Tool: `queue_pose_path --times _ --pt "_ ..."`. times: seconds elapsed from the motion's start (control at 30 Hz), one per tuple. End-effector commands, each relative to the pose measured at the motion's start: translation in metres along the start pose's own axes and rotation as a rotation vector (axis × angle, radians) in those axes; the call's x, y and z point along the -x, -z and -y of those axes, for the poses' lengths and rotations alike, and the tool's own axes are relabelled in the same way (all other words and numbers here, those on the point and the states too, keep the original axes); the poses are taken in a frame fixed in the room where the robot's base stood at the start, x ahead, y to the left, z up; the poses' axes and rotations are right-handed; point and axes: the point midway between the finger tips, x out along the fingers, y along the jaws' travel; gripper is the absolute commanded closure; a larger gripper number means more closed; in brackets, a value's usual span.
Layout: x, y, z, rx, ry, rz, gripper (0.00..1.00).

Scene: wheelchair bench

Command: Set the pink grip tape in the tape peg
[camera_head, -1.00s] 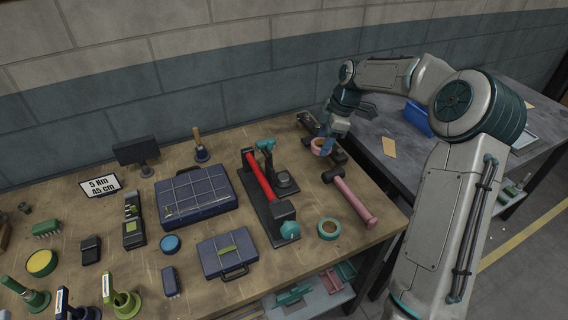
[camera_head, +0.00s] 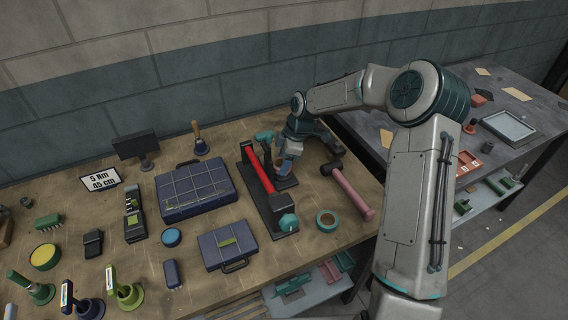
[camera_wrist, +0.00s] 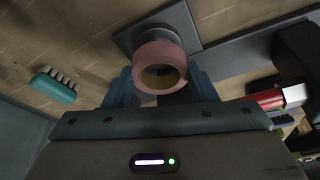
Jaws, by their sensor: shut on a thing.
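The pink grip tape (camera_wrist: 147,55) is a ring held between the two fingers of my gripper (camera_wrist: 160,88) in the wrist view. Beyond it, a grey round peg on a dark square base, which looks like the tape peg (camera_wrist: 178,17), shows partly behind the ring. I cannot tell whether the ring touches the peg. The tape is mostly hidden there by the gripper.
The red bar tool (camera_head: 261,172) stands close on the left. A pink-handled hammer (camera_head: 352,190) and a teal tape roll (camera_head: 327,220) lie to the right and front. A blue case (camera_head: 195,190) is farther left. A teal brush (camera_wrist: 54,88) shows in the wrist view.

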Motion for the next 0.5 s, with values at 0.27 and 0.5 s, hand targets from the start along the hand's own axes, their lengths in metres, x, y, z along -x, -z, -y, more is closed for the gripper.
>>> queue_pose_path --times 0.27,0.5 --pt "-0.019 -0.005 0.0 0.001 0.0 -0.001 0.7" --pt "-0.022 -0.006 0.0 0.001 0.0 -0.001 0.43"
